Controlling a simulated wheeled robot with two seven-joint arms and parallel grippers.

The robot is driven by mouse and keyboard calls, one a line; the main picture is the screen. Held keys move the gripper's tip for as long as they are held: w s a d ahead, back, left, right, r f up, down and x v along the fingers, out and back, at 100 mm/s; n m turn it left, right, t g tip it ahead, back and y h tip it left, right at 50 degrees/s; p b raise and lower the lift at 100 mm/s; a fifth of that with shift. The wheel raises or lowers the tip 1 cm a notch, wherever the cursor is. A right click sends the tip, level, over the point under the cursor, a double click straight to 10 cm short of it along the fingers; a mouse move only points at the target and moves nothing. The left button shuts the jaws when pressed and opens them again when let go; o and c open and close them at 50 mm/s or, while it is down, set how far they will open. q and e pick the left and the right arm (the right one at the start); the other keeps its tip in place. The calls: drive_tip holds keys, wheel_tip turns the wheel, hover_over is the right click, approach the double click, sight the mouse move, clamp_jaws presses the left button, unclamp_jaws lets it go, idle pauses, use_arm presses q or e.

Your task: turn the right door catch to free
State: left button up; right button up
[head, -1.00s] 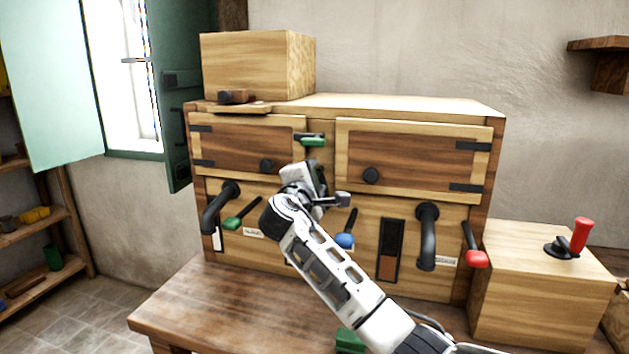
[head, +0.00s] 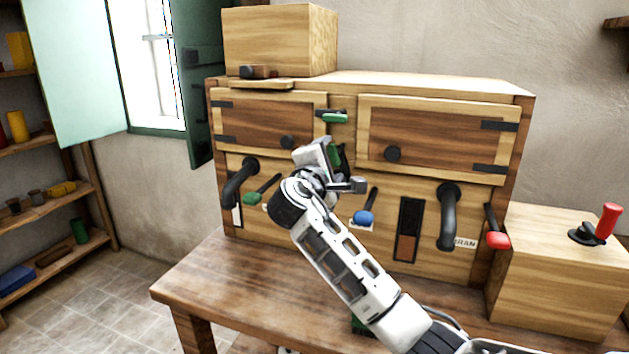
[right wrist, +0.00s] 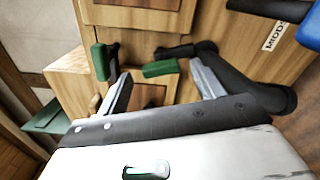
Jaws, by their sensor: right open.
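Two green-handled catches show between the cabinet doors. The upper catch (head: 335,117) lies roughly level between the doors. The lower one (head: 336,155) is mostly hidden behind my right gripper (head: 328,158). In the right wrist view one green catch (right wrist: 100,62) is left of the fingers, and another green handle (right wrist: 160,69) shows between the open fingers of my right gripper (right wrist: 162,80). I see no grip on it, and cannot tell contact. Which catch belongs to the right door (head: 440,137) is not certain. My left gripper is out of view.
A box with a red lever (head: 608,220) is at right.

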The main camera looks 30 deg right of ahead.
drive_tip(key=b+v, duration=0.1)
drive_tip(key=v, duration=1.1)
